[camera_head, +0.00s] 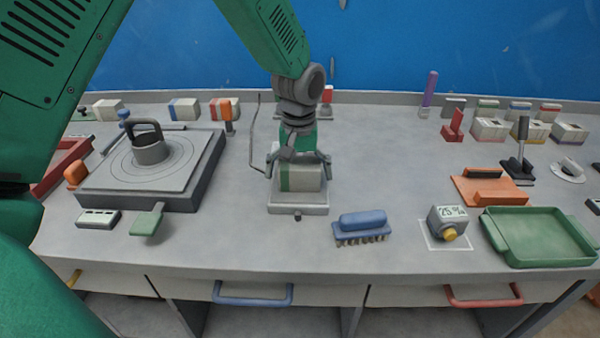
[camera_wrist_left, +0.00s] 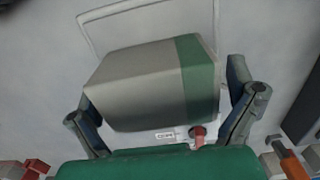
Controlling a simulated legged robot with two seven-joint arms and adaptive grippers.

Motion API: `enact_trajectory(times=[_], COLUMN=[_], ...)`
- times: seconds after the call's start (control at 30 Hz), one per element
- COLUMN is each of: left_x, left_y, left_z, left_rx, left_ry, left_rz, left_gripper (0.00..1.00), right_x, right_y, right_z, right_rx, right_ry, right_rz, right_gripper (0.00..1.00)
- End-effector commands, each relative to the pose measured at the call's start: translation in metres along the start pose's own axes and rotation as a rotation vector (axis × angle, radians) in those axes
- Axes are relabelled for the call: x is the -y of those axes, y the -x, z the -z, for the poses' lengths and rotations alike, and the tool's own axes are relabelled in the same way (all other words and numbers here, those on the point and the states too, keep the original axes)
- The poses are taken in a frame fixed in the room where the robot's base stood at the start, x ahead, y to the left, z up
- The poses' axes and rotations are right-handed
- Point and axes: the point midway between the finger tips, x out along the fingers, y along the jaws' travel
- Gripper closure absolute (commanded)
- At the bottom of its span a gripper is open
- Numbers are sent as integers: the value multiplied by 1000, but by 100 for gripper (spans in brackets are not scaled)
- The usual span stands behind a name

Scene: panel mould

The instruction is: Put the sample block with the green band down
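The sample block with the green band (camera_head: 306,179) is pale grey and sits on or just over the plate of a small light-grey device (camera_head: 298,209) at the middle of the bench. My left gripper (camera_head: 299,166) points down over it, one finger on either side. In the left wrist view the block (camera_wrist_left: 142,85) fills the middle, its green band at the right end. It looks slightly turned between the fingers. The left gripper looks open there too, with a narrow gap beside the right finger (camera_wrist_left: 240,103). Contact at the left finger is unclear. My right gripper is not in view.
A blue brush (camera_head: 362,222) lies right of the device, then a dial box (camera_head: 447,222) and a green tray (camera_head: 540,237). A dark square plate with a handled weight (camera_head: 149,148) stands left. Other banded blocks (camera_head: 490,129) line the back. Bare bench surrounds the device.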

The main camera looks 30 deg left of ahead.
Motion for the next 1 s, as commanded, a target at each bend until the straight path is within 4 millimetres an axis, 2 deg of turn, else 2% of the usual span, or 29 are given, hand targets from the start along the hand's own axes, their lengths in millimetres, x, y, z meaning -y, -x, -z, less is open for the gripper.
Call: enact_trajectory(times=[0.23,0.37,0.8,1.0], left_x=[0,-1,-1,-1], left_y=[1,13,101,120], left_z=[0,0,1,1], left_rx=[0,-2,-3,0], left_ry=[0,0,0,-1], left_rz=[0,0,-1,0], left_gripper=[0,0,0,0], right_x=[0,0,0,0], right_y=[0,1,12,14], right_z=[0,0,1,1], right_rx=[0,0,0,0], right_ry=[0,0,0,0], right_rz=[0,0,0,0], right_gripper=[27,27,27,27])
